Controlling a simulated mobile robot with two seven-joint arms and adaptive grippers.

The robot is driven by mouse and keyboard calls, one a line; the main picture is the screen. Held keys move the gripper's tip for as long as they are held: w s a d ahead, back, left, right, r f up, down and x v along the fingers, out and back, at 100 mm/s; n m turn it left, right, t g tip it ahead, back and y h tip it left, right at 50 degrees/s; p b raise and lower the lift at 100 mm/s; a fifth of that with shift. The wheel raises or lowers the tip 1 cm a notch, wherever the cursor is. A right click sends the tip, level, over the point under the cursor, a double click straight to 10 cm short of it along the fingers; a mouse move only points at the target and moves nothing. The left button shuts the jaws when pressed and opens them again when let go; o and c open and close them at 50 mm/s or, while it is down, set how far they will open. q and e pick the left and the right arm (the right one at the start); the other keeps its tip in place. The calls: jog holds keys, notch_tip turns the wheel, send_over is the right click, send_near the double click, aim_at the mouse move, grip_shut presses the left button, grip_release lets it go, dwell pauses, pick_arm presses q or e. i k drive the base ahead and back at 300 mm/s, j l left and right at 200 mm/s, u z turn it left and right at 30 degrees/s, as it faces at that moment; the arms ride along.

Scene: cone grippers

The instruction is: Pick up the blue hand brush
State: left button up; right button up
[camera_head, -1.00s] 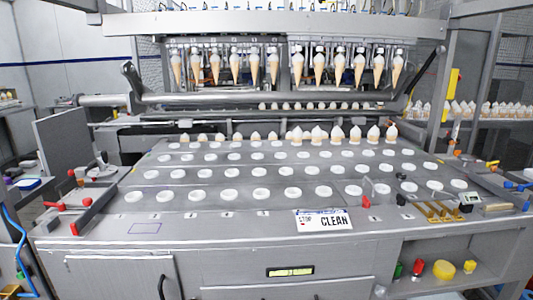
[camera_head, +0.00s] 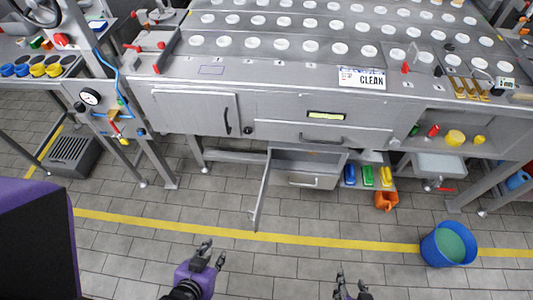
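What looks like the blue hand brush (camera_head: 349,175) sits on a low shelf under the machine, beside a green one (camera_head: 368,176) and a yellow one (camera_head: 386,176). They are small in view, so the bristles cannot be made out. My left gripper (camera_head: 213,252) is at the bottom of the view, left of centre, with its fingers apart and nothing between them. My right gripper (camera_head: 351,283) is at the bottom edge, partly cut off, fingers apart and empty. Both are well short of the shelf.
A cabinet door (camera_head: 262,190) stands open left of the brushes, beside a drawer (camera_head: 305,180). An orange container (camera_head: 386,201) is below the shelf. A blue bucket (camera_head: 447,244) stands on the floor at right. The tiled floor before the shelf is clear.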

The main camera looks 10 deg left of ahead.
aim_at(350, 171)
jog(key=j+z, duration=0.2)
jog(key=j, duration=0.25)
jog(key=j+z, duration=0.2)
jog(key=j, duration=0.3)
jog(key=k+j+z, duration=0.2)
jog(key=j, duration=0.25)
jog(key=j+z, duration=0.2)
jog(key=j, duration=0.25)
jog(key=k, duration=0.05)
